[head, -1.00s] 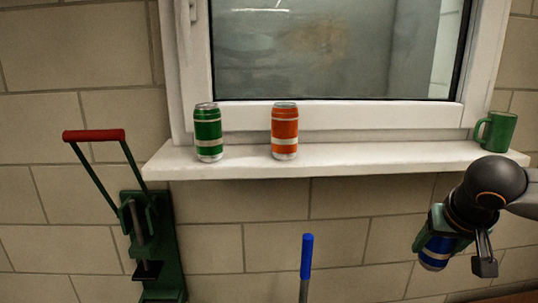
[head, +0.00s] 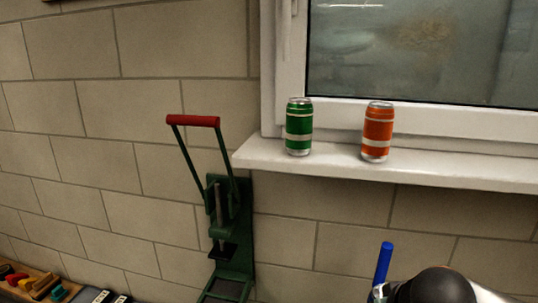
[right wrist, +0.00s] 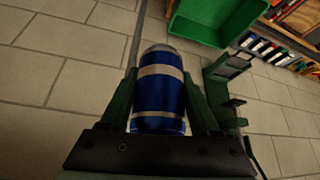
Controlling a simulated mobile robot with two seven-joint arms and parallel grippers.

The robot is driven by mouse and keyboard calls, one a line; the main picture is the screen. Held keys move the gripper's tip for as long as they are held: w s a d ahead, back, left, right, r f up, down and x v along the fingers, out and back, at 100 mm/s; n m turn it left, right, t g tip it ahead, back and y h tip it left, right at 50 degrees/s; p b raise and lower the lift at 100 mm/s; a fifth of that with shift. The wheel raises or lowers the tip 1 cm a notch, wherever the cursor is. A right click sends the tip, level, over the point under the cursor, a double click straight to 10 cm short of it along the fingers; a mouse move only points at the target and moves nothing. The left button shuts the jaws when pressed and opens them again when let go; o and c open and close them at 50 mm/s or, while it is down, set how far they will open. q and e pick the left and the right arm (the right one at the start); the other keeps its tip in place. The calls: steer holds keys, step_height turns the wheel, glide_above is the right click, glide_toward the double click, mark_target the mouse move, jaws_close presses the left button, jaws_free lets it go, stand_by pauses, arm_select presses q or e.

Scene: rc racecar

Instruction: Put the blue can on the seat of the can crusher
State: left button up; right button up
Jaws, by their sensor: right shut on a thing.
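The blue can (right wrist: 158,98) with pale bands is held lengthwise between the two green fingers of my right gripper (right wrist: 160,82) in the right wrist view. In the head view only a dark part of my right arm shows at the bottom right; the can is out of sight there. The green can crusher (head: 243,220) stands against the wall left of the sill, its red handle (head: 193,121) raised. Its seat (head: 225,290) at the bottom edge looks empty. A green frame that looks like the crusher (right wrist: 222,70) shows right of the can in the wrist view. My left gripper is not in view.
A green can (head: 299,128) and an orange can (head: 377,132) stand on the white window sill (head: 330,167). A blue-tipped stick (head: 384,262) rises near my right arm. A wooden tray with colored items (head: 35,285) is at the lower left. A green bin (right wrist: 210,20) shows in the wrist view.

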steer(key=a, duration=0.2)
steer(key=shift+a+n, duration=0.35)
steer(key=shift+n, duration=0.05)
